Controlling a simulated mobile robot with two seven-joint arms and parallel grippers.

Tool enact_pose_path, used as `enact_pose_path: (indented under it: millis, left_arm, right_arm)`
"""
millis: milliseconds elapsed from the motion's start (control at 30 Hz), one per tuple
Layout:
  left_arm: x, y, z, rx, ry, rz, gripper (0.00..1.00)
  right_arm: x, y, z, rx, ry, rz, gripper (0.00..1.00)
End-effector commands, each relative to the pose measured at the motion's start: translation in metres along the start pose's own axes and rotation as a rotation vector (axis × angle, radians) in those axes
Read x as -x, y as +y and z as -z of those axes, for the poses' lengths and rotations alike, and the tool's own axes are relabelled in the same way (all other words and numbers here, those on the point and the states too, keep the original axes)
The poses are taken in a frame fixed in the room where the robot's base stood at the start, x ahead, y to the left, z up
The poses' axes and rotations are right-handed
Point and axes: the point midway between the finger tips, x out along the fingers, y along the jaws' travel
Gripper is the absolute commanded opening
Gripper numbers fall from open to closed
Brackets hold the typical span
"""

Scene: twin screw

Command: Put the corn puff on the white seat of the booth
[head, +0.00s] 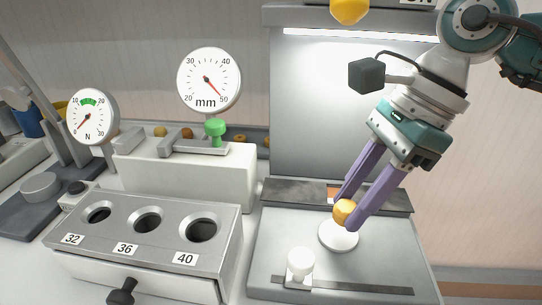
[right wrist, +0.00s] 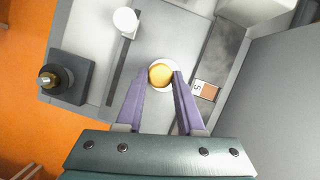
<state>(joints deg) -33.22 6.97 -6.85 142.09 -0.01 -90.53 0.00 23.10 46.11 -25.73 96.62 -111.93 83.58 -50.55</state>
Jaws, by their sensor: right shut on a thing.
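The corn puff (head: 344,210) is a small round orange-yellow ball. My right gripper (head: 348,212) is shut on it, with the purple fingers on either side of it. The white seat (head: 338,238) is a round white disc on the grey floor of the booth (head: 270,248), just below the puff. In the right wrist view the puff (right wrist: 160,75) lies over the seat (right wrist: 154,64), whose white rim shows around it. Whether the puff touches the seat I cannot tell. My left gripper is not in view.
A white knob (head: 300,262) stands on a dark slot left of the seat. A gauge block with holes (head: 148,226) stands to the left. Two dials (head: 209,79) are behind it. A numbered orange tile (right wrist: 206,91) lies near the booth's back.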

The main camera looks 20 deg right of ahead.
Motion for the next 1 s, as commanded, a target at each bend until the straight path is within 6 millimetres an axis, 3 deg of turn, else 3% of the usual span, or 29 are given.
enact_pose_path:
  millis: [133,400,767,800,1000]
  left_arm:
    - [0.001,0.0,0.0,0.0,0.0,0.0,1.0]
    - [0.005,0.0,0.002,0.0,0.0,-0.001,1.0]
    - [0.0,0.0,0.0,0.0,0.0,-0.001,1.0]
    - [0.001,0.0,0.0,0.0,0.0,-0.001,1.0]
    - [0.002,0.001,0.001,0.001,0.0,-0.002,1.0]
  right_arm:
    - [0.001,-0.01,0.002,-0.001,-0.002,0.0,0.1]
    - [-0.031,-0.009,0.015,0.0,-0.002,-0.003,0.1]
    - [-0.036,-0.009,0.018,0.001,0.0,-0.001,0.1]
    - [-0.035,-0.009,0.017,0.001,0.0,-0.001,0.4]
    - [-0.034,-0.009,0.017,0.001,0.0,-0.001,0.63]
